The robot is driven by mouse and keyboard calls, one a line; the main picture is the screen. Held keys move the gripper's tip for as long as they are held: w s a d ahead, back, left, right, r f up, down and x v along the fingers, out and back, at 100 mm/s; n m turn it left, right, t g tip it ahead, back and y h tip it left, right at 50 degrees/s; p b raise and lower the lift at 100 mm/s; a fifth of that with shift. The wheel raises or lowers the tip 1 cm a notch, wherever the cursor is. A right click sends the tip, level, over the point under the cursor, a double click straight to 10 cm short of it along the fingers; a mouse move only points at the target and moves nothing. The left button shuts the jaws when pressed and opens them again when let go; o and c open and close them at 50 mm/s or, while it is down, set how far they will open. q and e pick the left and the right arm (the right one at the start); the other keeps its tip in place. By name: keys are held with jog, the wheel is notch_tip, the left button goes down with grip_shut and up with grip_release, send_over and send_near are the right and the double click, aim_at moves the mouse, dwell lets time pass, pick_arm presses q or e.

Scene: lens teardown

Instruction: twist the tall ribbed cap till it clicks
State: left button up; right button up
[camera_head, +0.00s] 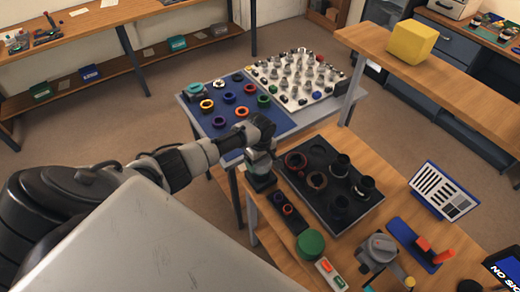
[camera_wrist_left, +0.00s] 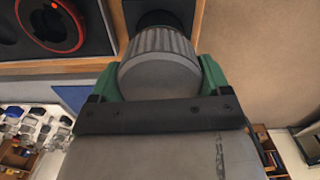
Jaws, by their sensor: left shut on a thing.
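The tall ribbed cap (camera_wrist_left: 158,62) is grey with vertical ribs and fills the middle of the left wrist view. My left gripper (camera_wrist_left: 157,78) has its green fingers on both sides of the cap, shut on it. A dark round part shows just beyond the cap's ribbed end. In the head view my left gripper (camera_head: 260,165) points down at the left edge of the wooden bench, above a small black block (camera_head: 263,184). The cap is mostly hidden there by the gripper. My right gripper is not in view.
A dark tray (camera_head: 330,225) with several lens rings and barrels sits right beside the gripper. A narrow black holder (camera_head: 284,212), a green round piece (camera_head: 311,243) and a grey clamp device (camera_head: 380,250) are nearer. A blue mat (camera_head: 226,124) with coloured rings lies behind.

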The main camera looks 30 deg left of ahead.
pick_arm(q)
jog(key=shift+m, duration=0.4)
jog(key=shift+m, duration=0.7)
jog(key=o, duration=0.9)
jog(key=shift+r, duration=0.1)
notch_tip(320, 180, up, 11)
jog(key=shift+f+b, duration=0.15)
jog(key=shift+b, duration=0.45)
jog(key=shift+d+f, duration=0.1)
